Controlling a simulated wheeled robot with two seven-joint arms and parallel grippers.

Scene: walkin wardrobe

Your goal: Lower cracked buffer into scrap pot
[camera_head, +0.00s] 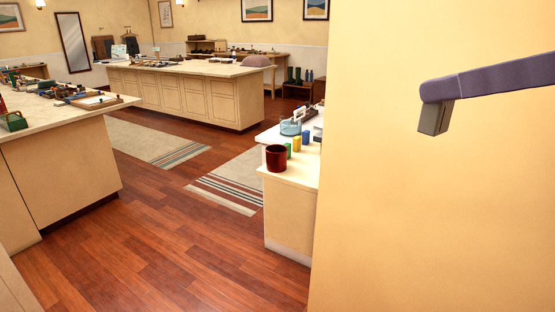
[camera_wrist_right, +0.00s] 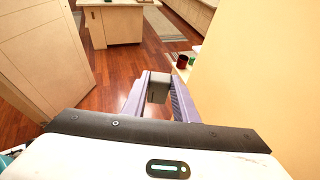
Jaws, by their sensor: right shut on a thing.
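My right gripper (camera_head: 436,98) comes in from the right, high in front of the yellow wall. It is shut on a small grey block, the buffer (camera_head: 431,120), whose lower part hangs below the purple finger. In the right wrist view the buffer (camera_wrist_right: 157,88) sits between the two purple fingers; no crack can be made out. A dark red pot (camera_head: 276,160) stands upright on the near end of the pale counter, apart from and to the left of the gripper. The pot also shows in the right wrist view (camera_wrist_right: 182,61). Its inside is hidden. My left gripper is not in view.
Green, yellow and blue pieces (camera_head: 296,144) and a clear bluish container (camera_head: 290,127) stand behind the pot on the counter (camera_head: 293,178). The yellow wall (camera_head: 430,220) borders the counter on the right. Wooden floor (camera_head: 170,250) lies open to the left.

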